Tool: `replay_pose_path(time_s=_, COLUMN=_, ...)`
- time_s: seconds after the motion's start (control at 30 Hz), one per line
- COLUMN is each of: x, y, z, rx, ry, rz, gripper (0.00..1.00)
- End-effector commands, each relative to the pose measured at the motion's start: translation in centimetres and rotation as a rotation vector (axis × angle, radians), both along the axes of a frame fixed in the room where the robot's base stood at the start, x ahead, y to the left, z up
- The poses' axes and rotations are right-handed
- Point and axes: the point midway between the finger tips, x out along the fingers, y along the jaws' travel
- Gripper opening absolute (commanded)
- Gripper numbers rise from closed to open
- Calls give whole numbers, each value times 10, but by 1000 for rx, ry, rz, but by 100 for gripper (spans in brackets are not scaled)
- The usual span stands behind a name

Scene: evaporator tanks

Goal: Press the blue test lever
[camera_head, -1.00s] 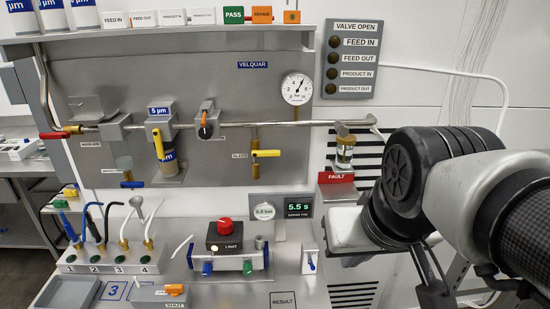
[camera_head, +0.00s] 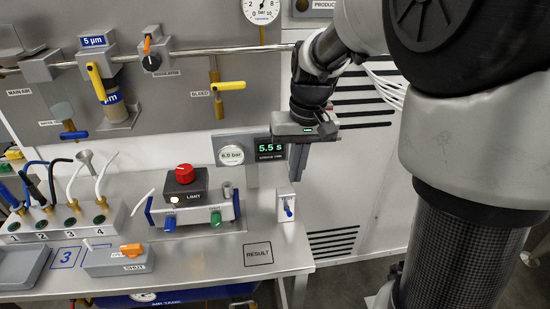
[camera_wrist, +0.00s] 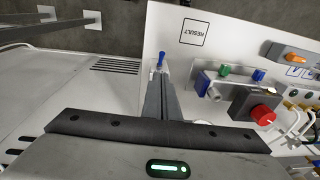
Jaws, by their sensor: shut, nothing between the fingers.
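The blue test lever (camera_head: 289,209) is on a small white block (camera_head: 285,196) near the bench's right edge, right of the limit unit. My gripper (camera_head: 297,177) is shut and empty, fingers pointing down, a little above and behind the lever. In the wrist view the lever (camera_wrist: 161,60) shows just beyond the tips of my closed fingers (camera_wrist: 159,78). I cannot tell whether they touch; in the head view they look apart.
The limit unit (camera_head: 187,188) with its red knob, blue and green valves stands to the left. A "5.5 s" display (camera_head: 271,149) is close behind my gripper. A grey box with an orange switch (camera_head: 131,250) lies front left. The bench around the RESULT square (camera_head: 258,253) is clear.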

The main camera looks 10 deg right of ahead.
Motion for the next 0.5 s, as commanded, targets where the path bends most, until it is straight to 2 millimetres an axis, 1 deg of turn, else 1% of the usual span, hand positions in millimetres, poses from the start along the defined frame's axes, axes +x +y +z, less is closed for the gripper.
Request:
replay_pose_path(time_s=0.27, x=0, y=0, z=-1, rx=0, ry=0, rz=0, gripper=0)
replay_pose_path(time_s=0.37, x=0, y=1, z=-9, rx=0, ry=2, rz=-1, gripper=0)
replay_pose_path(time_s=0.5, x=1, y=2, z=-31, rx=0, ry=3, rz=-1, gripper=0)
